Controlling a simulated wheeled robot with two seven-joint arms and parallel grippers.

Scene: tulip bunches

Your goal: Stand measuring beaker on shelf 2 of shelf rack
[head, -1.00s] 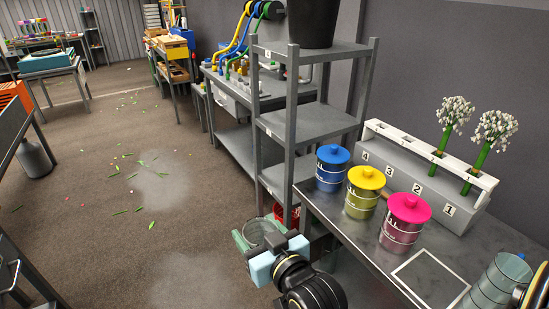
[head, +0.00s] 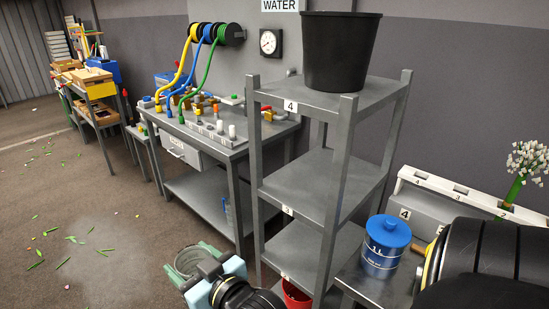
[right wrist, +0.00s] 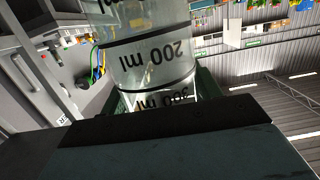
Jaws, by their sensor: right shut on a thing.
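The measuring beaker (head: 189,259) is clear and seen from above, open end up, between my right gripper's green fingers. It also shows close up in the right wrist view (right wrist: 150,50), with black rings and the marks 200 ml and 300 ml. My right gripper (head: 197,267) is shut on it, left of the grey shelf rack (head: 339,175) and apart from it. Shelf 2 (head: 322,256) is the low board under shelf 3; its visible part looks bare, and its label is small. My left gripper is not in view.
A black bucket (head: 340,50) stands on shelf 4. A red container (head: 295,296) is below shelf 2. A blue-lidded can (head: 384,250) stands on the table right of the rack. The water bench (head: 222,143) stands left of it. The floor at left is open, with scattered leaves.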

